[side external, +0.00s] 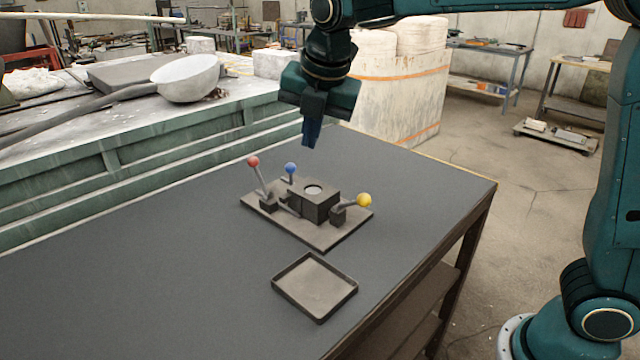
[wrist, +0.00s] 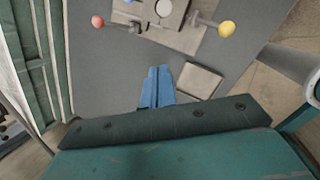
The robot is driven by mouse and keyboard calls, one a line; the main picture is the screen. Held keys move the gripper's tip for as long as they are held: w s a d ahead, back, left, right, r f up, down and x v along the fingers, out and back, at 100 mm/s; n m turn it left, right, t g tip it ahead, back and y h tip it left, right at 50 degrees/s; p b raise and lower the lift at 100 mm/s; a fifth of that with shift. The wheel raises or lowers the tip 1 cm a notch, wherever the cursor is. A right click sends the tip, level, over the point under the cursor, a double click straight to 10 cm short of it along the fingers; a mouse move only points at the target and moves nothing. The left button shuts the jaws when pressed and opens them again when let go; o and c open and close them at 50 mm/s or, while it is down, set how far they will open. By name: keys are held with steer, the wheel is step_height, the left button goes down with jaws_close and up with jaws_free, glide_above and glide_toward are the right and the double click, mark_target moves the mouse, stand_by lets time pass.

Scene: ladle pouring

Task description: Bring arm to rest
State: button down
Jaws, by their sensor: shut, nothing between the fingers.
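My gripper (side external: 311,134) is shut and empty, held above the table behind the lever fixture in the side view. Its blue fingers (wrist: 158,86) lie together in the wrist view. The fixture is a flat plate (side external: 325,238) bearing a dark block (side external: 315,204) with a pale round top. Around the block stand a red-knobbed lever (side external: 253,162), a blue-knobbed lever (side external: 290,168) and a yellow-knobbed lever (side external: 364,200). The red lever leans, the blue one is nearly upright, and the yellow one lies low. The red knob (wrist: 98,22) and yellow knob (wrist: 227,29) also show in the wrist view.
A shallow empty tray (side external: 314,288) lies on the grey table (side external: 150,285) in front of the fixture. A large ladle (side external: 185,78) rests on the green bench behind. The table's left part is clear. A white container (side external: 400,95) stands behind the table.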

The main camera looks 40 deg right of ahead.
steer(key=s+d+f+m, duration=0.1)
steer(key=s+d+m, duration=0.2)
steer(key=s+m, duration=0.5)
steer(key=s+d+f+m+t, duration=0.1)
steer(key=s+d+m, duration=0.2)
steer(key=s+m, duration=0.5)
steer(key=s+d+f+m, duration=0.2)
steer(key=s+d+m, duration=0.1)
steer(key=s+m, duration=0.5)
steer(key=shift+s+d+t+y, duration=0.35)
steer(key=shift+s+t+y, duration=0.05)
steer(key=shift+s, duration=0.8)
steer(key=c, duration=2.1)
jaws_free()
steer(key=shift+f, duration=0.1)
